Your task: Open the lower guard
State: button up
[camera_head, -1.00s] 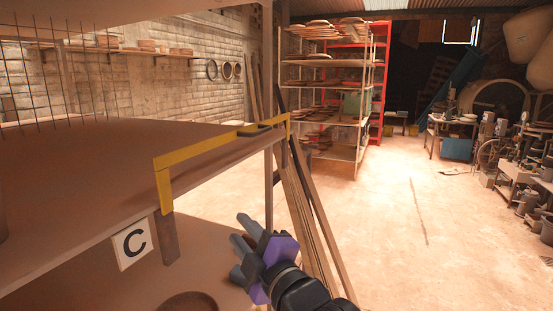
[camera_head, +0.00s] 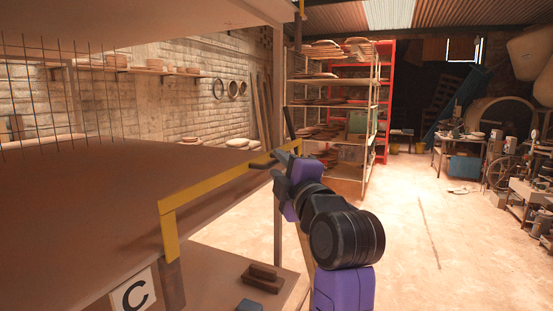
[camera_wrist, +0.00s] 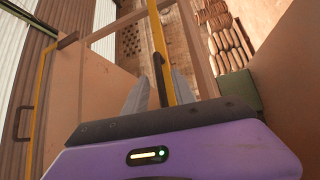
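The lower guard (camera_head: 168,232) is a yellow bar along the edge of the brown shelf, bent down at its near end. It crosses the middle of the wrist view (camera_wrist: 157,35), with a dark handle (camera_wrist: 159,72) on it. My gripper (camera_head: 272,162) is at the far part of this bar, by the handle. In the wrist view my gripper (camera_wrist: 161,82) has its two grey fingers apart, one on each side of the bar and handle. The fingers look open; I cannot tell whether either touches the handle. The guard lies along the shelf edge.
A second yellow bar (camera_wrist: 38,95) with a dark handle shows at left in the wrist view. A sign C (camera_head: 133,294) hangs below the shelf edge. Wooden posts (camera_head: 278,100) stand beside the shelf.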

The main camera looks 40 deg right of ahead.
jog(key=shift+x, duration=1.35)
jog(key=shift+a, duration=0.1)
grip_shut()
dwell(0.3)
